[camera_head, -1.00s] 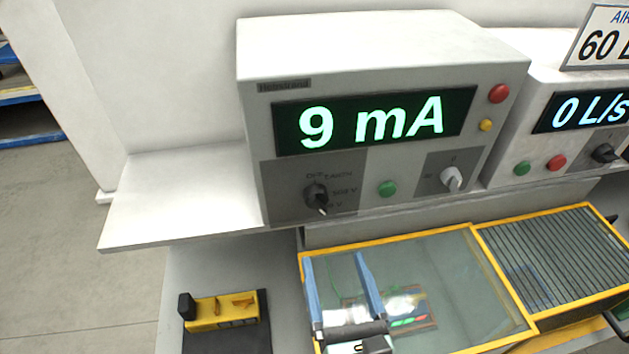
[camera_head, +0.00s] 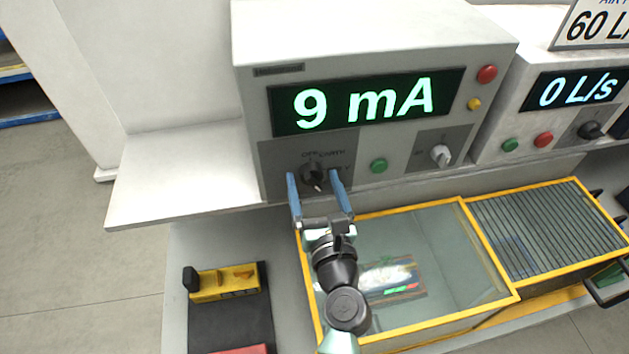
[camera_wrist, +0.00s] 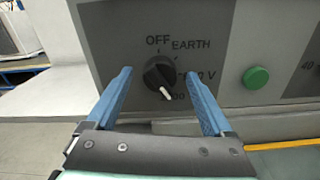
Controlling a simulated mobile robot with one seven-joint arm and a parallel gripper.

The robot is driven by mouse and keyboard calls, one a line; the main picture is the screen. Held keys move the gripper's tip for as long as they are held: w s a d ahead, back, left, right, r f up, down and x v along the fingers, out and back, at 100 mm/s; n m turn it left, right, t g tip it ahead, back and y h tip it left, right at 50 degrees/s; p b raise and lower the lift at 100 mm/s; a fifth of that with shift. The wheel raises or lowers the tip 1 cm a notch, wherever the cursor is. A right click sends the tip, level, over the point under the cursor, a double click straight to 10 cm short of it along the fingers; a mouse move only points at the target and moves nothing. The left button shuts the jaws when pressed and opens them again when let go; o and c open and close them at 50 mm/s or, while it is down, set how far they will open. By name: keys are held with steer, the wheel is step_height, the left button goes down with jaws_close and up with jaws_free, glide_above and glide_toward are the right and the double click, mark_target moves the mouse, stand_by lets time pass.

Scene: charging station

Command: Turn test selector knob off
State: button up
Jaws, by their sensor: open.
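The test selector knob (camera_head: 313,174) is a black rotary knob with a white pointer on the grey tester (camera_head: 250,112). In the wrist view the knob (camera_wrist: 160,75) has OFF above it and EARTH at upper right. Its pointer is turned down and slightly right, away from OFF; the lower labels are partly hidden. My gripper (camera_head: 318,180) is open, its blue fingers on the left and right of the knob in the picture. The wrist view shows my gripper (camera_wrist: 162,98) with gaps on both sides of the knob. I cannot tell how far the fingertips are from the panel.
The tester display (camera_head: 365,103) reads 9 mA. A green button (camera_head: 379,166) and a white-handled knob (camera_head: 441,156) sit right of the selector. Below is a yellow-framed glass box (camera_head: 440,240). A yellow device (camera_head: 224,283) stands at lower left.

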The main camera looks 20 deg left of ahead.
jaws_close()
stand_by(0.3)
